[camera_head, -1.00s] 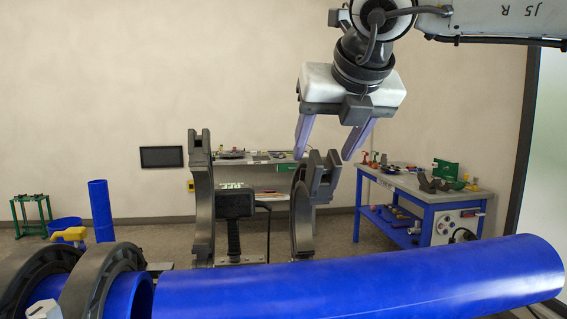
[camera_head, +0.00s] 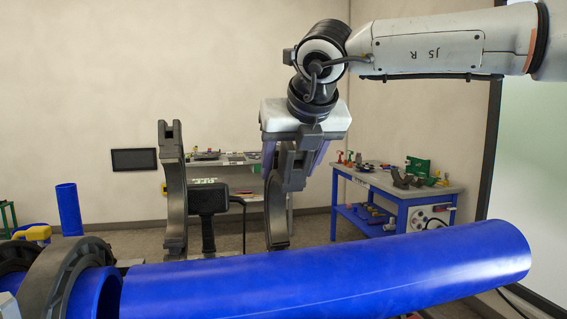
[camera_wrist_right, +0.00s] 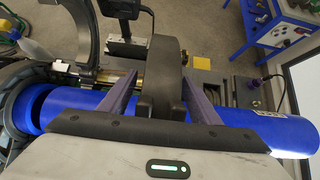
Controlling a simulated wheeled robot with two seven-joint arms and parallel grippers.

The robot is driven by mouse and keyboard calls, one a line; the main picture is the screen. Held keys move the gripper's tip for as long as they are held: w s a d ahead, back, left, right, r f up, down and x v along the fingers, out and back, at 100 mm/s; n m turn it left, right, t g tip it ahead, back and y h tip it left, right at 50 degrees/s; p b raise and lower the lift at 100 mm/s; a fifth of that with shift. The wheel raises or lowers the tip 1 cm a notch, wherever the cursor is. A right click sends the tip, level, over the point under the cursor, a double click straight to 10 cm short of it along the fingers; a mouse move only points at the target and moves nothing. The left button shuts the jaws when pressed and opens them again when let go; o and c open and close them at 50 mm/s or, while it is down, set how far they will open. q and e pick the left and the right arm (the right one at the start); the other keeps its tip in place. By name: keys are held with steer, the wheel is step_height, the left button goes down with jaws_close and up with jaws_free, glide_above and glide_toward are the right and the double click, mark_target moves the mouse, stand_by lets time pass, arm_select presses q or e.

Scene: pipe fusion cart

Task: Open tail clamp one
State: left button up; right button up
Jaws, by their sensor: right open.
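Two dark curved clamp arms stand upright behind the long blue pipe (camera_head: 330,275): a left one (camera_head: 173,195) and a right one (camera_head: 277,215) with a forked top. My right gripper (camera_head: 293,165) points down over the right arm's top, its purple fingers open on either side of it. In the right wrist view, the dark clamp arm (camera_wrist_right: 166,65) runs between the spread fingers (camera_wrist_right: 160,76); contact cannot be told. Dark clamp rings (camera_head: 55,285) surround the pipe at the left, with a yellow knob (camera_head: 35,233). Which clamp is tail clamp one cannot be told. My left gripper is out of view.
A blue workbench (camera_head: 395,190) with tools stands at the back right. A small blue upright pipe (camera_head: 68,209) stands at the far left. A wall screen (camera_head: 134,159) hangs behind.

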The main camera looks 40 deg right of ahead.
steer(key=c, duration=1)
steer(key=shift+w+d+r+p, duration=0.15)
steer(key=shift+w+r+p, duration=0.1)
steer(key=shift+r+p, duration=0.1)
steer(key=shift+w+d+r+p, duration=0.25)
steer(key=shift+w+d+p, duration=0.05)
steer(key=shift+w, duration=0.25)
steer(key=shift+w+d+r+p, duration=0.2)
steer(key=shift+w+d+p, duration=0.1)
steer(key=shift+w, duration=0.25)
steer(key=shift+w+d, duration=0.25)
steer(key=shift+w, duration=0.15)
steer(key=shift+w+r, duration=0.1)
